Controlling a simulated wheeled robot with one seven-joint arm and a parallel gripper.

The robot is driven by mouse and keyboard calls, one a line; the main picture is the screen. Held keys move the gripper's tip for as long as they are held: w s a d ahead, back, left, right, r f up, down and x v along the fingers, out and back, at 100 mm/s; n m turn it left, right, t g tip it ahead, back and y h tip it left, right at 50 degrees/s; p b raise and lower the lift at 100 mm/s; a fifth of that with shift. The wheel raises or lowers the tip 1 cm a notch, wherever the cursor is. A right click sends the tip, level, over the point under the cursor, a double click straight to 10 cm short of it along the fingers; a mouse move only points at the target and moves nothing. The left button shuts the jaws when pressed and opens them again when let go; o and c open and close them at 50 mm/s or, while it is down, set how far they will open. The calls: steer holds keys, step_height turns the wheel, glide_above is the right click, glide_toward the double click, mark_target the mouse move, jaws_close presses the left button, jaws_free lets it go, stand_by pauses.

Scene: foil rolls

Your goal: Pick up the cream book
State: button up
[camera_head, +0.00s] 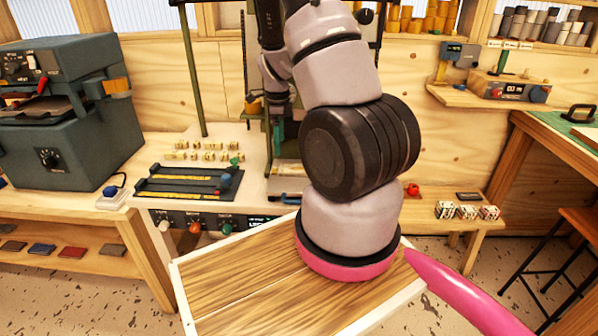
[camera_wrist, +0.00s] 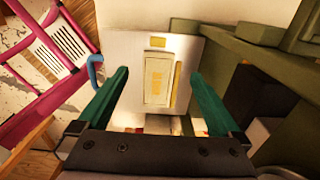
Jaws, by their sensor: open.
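Green machine parts (camera_wrist: 235,52) stand close on the right in the wrist view, and a blue handle (camera_wrist: 95,70) is close on the left. The head view shows a bench with a black tray (camera_head: 188,181), dark books (camera_head: 72,252) on a low shelf, and a wooden tabletop (camera_head: 235,285) in front.

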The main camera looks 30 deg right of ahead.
mark_target(280, 168)
step_height(280, 168, down, 9)
steer(key=shift+f, duration=0.1)
steer(key=c, duration=1.5)
steer(key=shift+a+r, duration=0.1)
steer(key=shift+r, duration=0.1)
